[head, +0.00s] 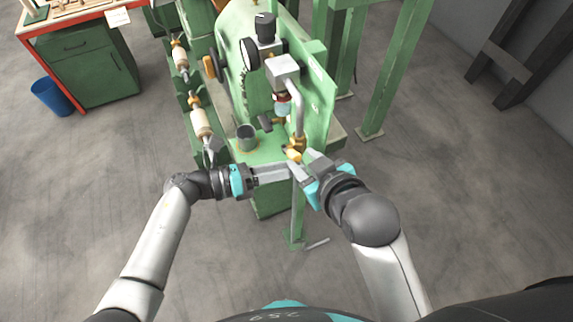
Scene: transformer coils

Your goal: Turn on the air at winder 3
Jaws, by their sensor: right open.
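A green winder (240,30) stands in the middle of the head view; I cannot read a number on it. An air unit with a black knob (265,27), a grey block (282,70) and a clear bowl (283,107) is mounted on it. A grey pipe (299,115) runs down to a brass valve (299,143) with a yellow handle (293,154). My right gripper (304,162) is open, its fingers just below and right of the handle; contact is unclear. My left gripper (287,171) points right, just below the handle, its tips close to the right gripper's.
A dark cup (246,137) stands on the winder's green ledge, left of the valve. Spools (201,122) line the left side. A green-legged frame (390,70) stands behind right. A blue bin (52,97) and workbench (92,60) are far left. Floor at right is clear.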

